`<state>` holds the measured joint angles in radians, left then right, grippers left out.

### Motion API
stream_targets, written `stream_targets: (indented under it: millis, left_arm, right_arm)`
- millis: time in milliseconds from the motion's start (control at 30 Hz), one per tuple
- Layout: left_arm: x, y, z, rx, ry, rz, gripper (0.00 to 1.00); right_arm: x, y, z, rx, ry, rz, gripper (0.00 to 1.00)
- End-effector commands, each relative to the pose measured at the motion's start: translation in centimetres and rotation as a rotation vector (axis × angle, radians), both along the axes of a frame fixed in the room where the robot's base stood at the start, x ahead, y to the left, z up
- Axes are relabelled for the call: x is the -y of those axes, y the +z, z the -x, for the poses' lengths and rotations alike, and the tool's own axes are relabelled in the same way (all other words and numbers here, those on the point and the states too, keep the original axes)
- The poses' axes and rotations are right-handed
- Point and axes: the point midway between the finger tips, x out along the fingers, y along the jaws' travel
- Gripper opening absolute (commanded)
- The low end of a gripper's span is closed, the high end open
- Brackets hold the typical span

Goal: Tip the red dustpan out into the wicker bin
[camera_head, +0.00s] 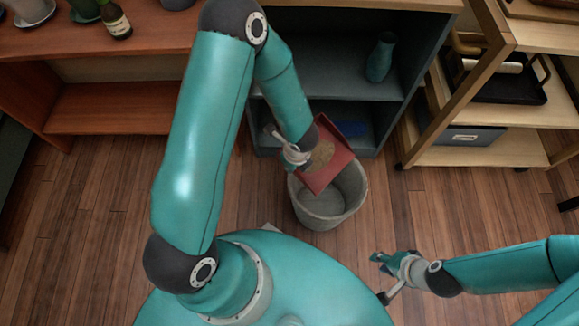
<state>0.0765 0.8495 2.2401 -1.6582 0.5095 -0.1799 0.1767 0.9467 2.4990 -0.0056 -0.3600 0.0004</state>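The red dustpan (337,168) is above the back left rim of the round greyish bin (322,213). A patch of tan-brown debris (320,156) lies on the pan. The pan looks tilted, but how steeply I cannot tell. The bin stands upright on the floor, and its visible inside looks empty. My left gripper (292,155) appears shut on the red dustpan near its handle end; its own wrist partly hides the grip. My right gripper (383,277) is open and empty, low and to the right of the bin, with its fingers apart.
A dark grey shelf unit (330,83) stands behind the bin, with a teal vase (381,58) inside. A wooden rack (480,156) is at the right. A reddish wooden shelf (120,107) is at the left. The wooden floor (450,210) right of the bin is clear.

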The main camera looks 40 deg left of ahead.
Motion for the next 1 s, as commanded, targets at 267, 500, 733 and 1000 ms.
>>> stream_targets:
  millis: [267, 500, 733, 1000]
  left_arm:
    - [2.7, -0.3, 0.4, 0.055, -0.013, -0.319, 0.0]
    - [4.6, -0.5, 0.6, 0.098, -0.007, -0.542, 0.0]
    - [5.6, -0.2, 0.8, 0.115, -0.003, -0.651, 0.0]
    - [5.7, 0.1, 0.9, 0.117, -0.001, -0.674, 0.0]
  right_arm:
    - [0.0, -1.1, 0.0, 0.0, 0.0, 0.0, 0.31]
    - [0.0, -2.3, 0.0, 0.0, 0.0, 0.0, 0.31]
    - [0.0, -3.1, 0.0, 0.0, 0.0, 0.0, 0.31]
    - [0.0, -3.2, 0.0, 0.0, 0.0, 0.0, 0.31]
